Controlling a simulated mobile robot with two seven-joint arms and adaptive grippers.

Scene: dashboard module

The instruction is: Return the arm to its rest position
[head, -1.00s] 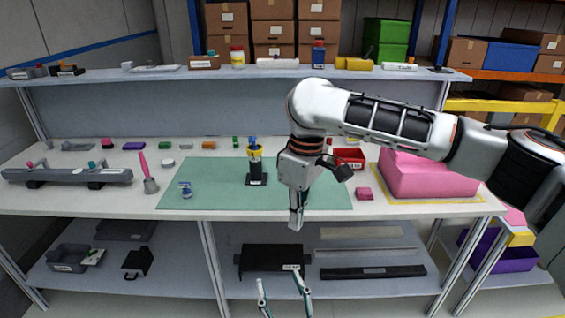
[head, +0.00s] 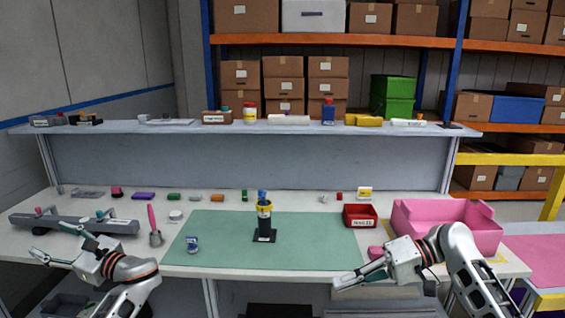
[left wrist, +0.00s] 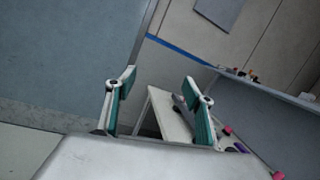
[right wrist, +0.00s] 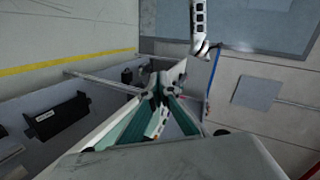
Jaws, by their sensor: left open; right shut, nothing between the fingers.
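My left gripper (head: 52,243) is open and empty at the front left of the workbench, beside the grey rail-like module (head: 75,225). Its two spread fingers also show in the left wrist view (left wrist: 160,84), with only background between them. My right gripper (head: 338,284) is shut and empty at the bench's front edge, right of centre, pointing left. The right wrist view shows its fingertips together (right wrist: 162,86). Both arms show only in part in the head view.
The workbench holds a green mat (head: 320,240), a black stand with a yellow-rimmed cup (head: 264,212), a blue-and-white item (head: 192,243), a pink-handled brush (head: 154,228), a red bin (head: 360,216) and a large pink container (head: 435,215). Small parts line the back. The mat's right half is clear.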

